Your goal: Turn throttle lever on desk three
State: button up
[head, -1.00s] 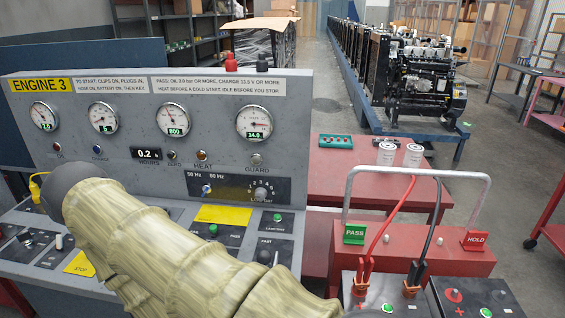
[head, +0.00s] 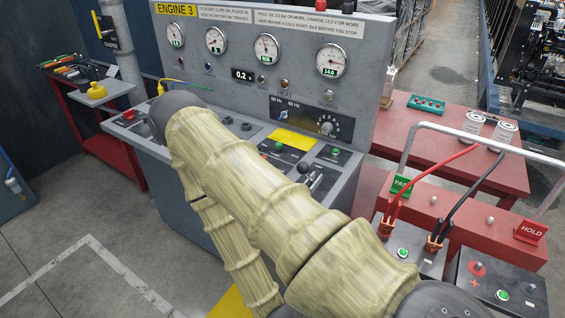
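The desk marked ENGINE 3 (head: 176,11) stands ahead, with its upright gauge panel and sloping control top. On the right part of that top, just beyond my arm, is a small lever with a dark knob (head: 303,167); it looks like the throttle lever, but its label is too small to read. My padded arm crosses the desk from the lower right and bends back down at the left. It hides part of the control top. My gripper is not in view, so I cannot see whether it is open or shut.
A red battery cart with a PASS tag (head: 400,186) and a HOLD tag (head: 531,231) stands close on the right, with cables clipped on. A red table (head: 420,130) is behind it. A red tool bench (head: 115,140) stands at the left. The floor at lower left is clear.

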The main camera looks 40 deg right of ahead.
aim_at(303, 167)
jog(key=u, duration=0.75)
jog(key=i, duration=0.85)
jog(key=z, duration=2.9)
jog(key=i, duration=0.5)
jog(key=z, duration=0.05)
